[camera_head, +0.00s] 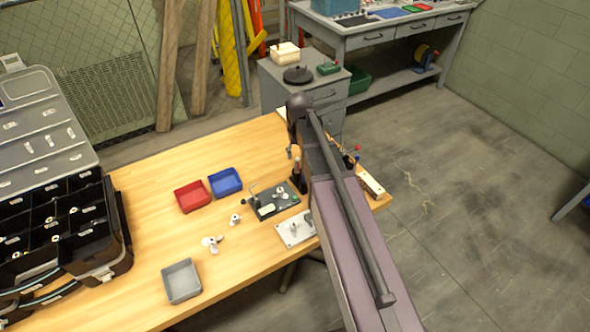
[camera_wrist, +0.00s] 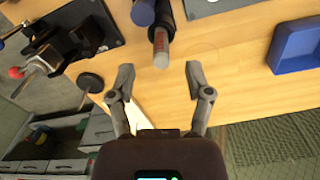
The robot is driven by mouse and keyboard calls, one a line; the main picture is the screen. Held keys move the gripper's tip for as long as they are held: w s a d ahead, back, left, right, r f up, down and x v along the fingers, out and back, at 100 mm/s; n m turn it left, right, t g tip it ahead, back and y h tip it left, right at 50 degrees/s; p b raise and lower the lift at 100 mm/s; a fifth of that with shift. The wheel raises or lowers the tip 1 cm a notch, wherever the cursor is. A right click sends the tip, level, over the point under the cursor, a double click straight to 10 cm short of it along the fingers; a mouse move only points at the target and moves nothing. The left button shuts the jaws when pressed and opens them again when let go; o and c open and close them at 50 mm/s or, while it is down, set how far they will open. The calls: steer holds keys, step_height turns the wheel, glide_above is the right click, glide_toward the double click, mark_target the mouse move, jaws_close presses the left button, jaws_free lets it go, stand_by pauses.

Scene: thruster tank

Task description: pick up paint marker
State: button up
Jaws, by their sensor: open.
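In the wrist view, a dark cylinder with a red band and a pale grey end (camera_wrist: 161,47), which looks like the paint marker, is just beyond my fingertips. A blue-grey rounded end (camera_wrist: 143,12) shows beside it at the top edge; I cannot tell what it belongs to. My gripper (camera_wrist: 160,80) is open, with nothing between its fingers. The cylinder is roughly in line with the gap and apart from both fingers. In the head view, a dark upright shape with a reddish part (camera_head: 298,168) by my arm may be the same marker. My arm hides much around it.
A blue tray (camera_head: 225,182) and a red tray (camera_head: 192,196) are left of the arm. A green-grey board with a fixture (camera_head: 272,200) and a metal plate (camera_head: 295,230) lie close by. A dark clamp with a red knob (camera_wrist: 60,45) is left in the wrist view.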

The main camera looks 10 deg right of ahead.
mark_target(298, 159)
steer(key=shift+w+f+b, duration=0.2)
steer(key=shift+f+b, duration=1.8)
steer(key=shift+f, duration=0.25)
jaws_close()
